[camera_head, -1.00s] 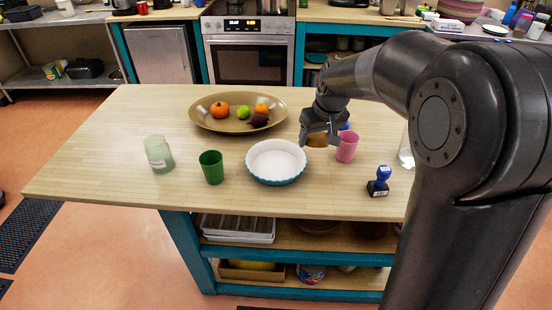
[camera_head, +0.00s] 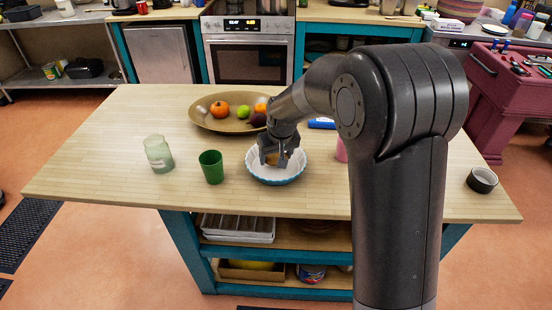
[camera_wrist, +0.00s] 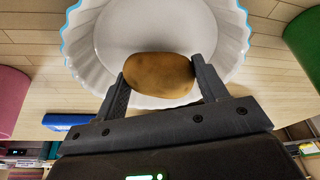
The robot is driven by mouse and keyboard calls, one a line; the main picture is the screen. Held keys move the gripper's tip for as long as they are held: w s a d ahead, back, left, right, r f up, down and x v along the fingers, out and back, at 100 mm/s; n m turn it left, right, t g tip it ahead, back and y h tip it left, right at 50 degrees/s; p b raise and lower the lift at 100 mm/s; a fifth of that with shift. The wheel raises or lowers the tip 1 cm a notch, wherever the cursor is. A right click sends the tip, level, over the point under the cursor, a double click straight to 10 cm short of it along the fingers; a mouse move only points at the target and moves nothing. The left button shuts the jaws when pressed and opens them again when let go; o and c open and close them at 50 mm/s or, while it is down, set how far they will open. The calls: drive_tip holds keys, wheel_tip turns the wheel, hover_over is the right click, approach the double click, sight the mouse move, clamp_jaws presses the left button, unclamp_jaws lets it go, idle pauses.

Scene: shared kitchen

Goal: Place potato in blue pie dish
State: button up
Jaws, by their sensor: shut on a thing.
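The blue pie dish (camera_head: 290,179), white inside with a blue outer wall, stands on the wooden island table. My gripper (camera_head: 271,160) is over the dish and shut on the brown potato (camera_head: 272,158). In the wrist view the potato (camera_wrist: 159,75) sits between the two fingers of my gripper (camera_wrist: 162,82), with the white floor of the pie dish (camera_wrist: 110,35) behind it. I cannot tell whether the potato touches the dish floor.
A green cup (camera_head: 211,167) and a pale green glass (camera_head: 158,154) stand left of the dish. A pink cup (camera_head: 341,150) is to the right, partly hidden by my arm. A large fruit bowl (camera_head: 204,118) lies behind. A blue object (camera_head: 321,123) is at the back right.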

drive_tip(key=shift+f, duration=0.6)
drive_tip(key=shift+f, duration=0.15)
drive_tip(key=o, duration=1)
drive_tip(key=v, duration=1.2)
drive_tip(key=s+d+r+m+t, duration=0.1)
drive_tip(key=s+d+r, duration=0.3)
drive_tip(key=s+d, duration=0.25)
drive_tip(key=s+d+r+m, duration=0.1)
drive_tip(key=s+d+r, duration=0.35)
drive_tip(key=s, duration=0.25)
drive_tip(key=s+d+m, duration=0.1)
drive_tip(key=s+d, duration=0.1)
drive_tip(key=s, duration=0.3)
drive_tip(key=s+d+f+t, duration=0.1)
drive_tip(key=s+d, duration=0.1)
drive_tip(key=s, duration=0.2)
drive_tip(key=s+d+f+m+h, duration=0.1)
drive_tip(key=s+d, duration=0.2)
drive_tip(key=s, duration=0.2)
drive_tip(key=shift+s+d+m, duration=0.1)
drive_tip(key=shift+s+m, duration=0.2)
drive_tip(key=shift+s, duration=0.05)
